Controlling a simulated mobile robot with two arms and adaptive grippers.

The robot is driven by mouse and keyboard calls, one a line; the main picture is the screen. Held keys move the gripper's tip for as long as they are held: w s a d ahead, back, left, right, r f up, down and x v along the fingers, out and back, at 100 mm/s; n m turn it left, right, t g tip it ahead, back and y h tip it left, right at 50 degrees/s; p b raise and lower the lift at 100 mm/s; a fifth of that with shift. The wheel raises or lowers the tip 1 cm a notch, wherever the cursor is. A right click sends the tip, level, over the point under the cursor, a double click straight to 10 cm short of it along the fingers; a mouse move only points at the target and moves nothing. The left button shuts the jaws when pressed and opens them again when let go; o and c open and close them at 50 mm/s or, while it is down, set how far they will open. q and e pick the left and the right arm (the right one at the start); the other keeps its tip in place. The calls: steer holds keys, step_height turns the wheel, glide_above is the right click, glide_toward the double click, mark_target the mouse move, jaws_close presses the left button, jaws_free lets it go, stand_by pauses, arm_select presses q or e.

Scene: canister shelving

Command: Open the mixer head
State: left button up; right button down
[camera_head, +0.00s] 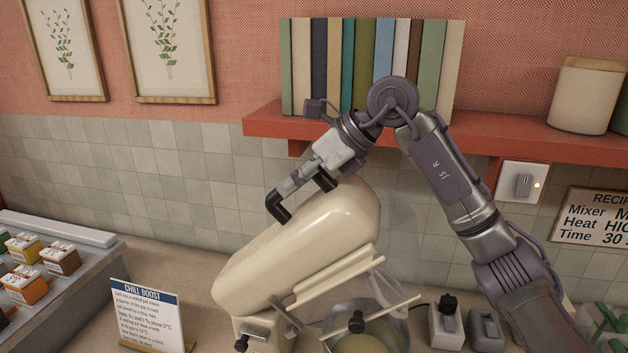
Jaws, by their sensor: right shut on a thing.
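The cream mixer head (310,240) is in the middle of the head view. It is tilted, with its right end raised above its left end. A whisk (388,292) hangs under the raised end, above a metal bowl (338,318). The mixer's base (262,330) shows at the lower left of the head, with a dark-knobbed lever. My right gripper (304,203) is at the top of the head, its black fingers shut on it. The exact finger contact is partly hidden. My left gripper is not in view.
A red shelf (270,122) with several books (300,65) and a canister (585,97) is above and behind the mixer. A chill boost card (150,318) and a rack of small boxes (95,270) stand left.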

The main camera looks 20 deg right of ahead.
steer(key=shift+g+h, duration=0.5)
steer(key=shift+h, duration=0.3)
steer(key=shift+w+a+r, duration=0.3)
steer(key=shift+w+a, duration=0.35)
steer(key=shift+a, duration=0.3)
steer(key=shift+w+a+r, duration=0.25)
steer(key=shift+w+a, duration=0.4)
steer(key=shift+a, duration=0.3)
steer(key=c, duration=1.2)
jaws_free()
steer(key=shift+c, duration=0.2)
steer(key=o, duration=0.3)
steer(key=shift+w+a+f, duration=0.1)
steer(key=shift+f, duration=0.05)
steer(key=v, duration=1.2)
